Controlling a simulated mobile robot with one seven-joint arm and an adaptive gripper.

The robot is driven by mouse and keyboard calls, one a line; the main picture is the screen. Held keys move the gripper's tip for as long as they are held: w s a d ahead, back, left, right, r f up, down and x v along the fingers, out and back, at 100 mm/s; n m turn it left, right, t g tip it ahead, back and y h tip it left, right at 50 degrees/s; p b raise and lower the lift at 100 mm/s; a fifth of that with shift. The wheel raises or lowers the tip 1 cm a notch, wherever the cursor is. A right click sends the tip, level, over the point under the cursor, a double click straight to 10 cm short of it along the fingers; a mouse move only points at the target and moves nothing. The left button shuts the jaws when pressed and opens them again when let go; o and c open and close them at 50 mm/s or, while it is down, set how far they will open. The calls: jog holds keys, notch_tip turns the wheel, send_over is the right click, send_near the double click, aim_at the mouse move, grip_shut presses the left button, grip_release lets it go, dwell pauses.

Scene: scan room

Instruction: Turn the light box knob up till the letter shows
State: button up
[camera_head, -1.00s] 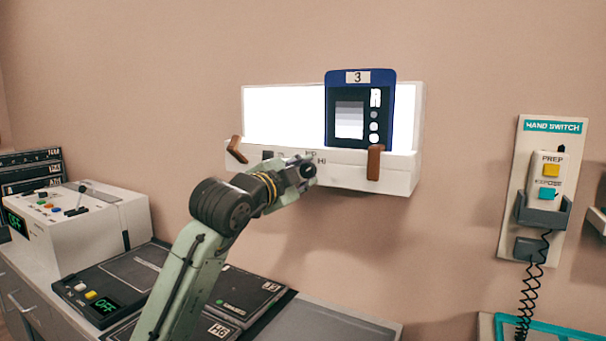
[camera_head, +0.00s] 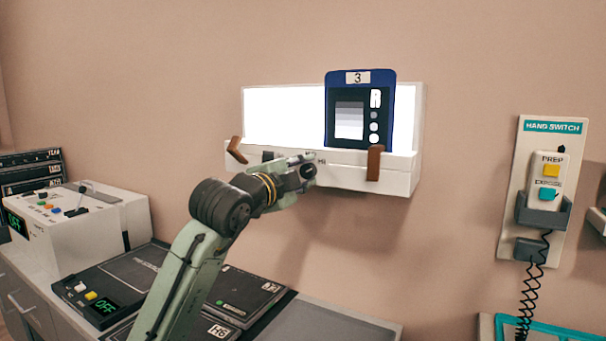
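The light box (camera_head: 405,165) is fixed to the wall, and its panel (camera_head: 283,115) glows bright white. A blue-framed film (camera_head: 389,75) labelled 3 stands on its right part, with a grey step strip, several round spots and a white letter R (camera_head: 376,98) showing. My gripper (camera_head: 308,168) is at the front ledge of the light box, below the panel. The gripper and wrist hide the knob and most of its scale markings. I cannot see the fingers clearly enough to tell whether they hold the knob.
Brown clips (camera_head: 375,163) stick out from the ledge on both sides of my gripper. A hand switch panel (camera_head: 548,125) with a coiled cord hangs to the right. A control console (camera_head: 85,215) and dark cassettes (camera_head: 240,295) lie on the counter at lower left. The wall between is bare.

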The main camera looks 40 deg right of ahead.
jog(key=o, duration=0.4)
jog(key=shift+c, duration=0.2)
jog(key=v, duration=1.2)
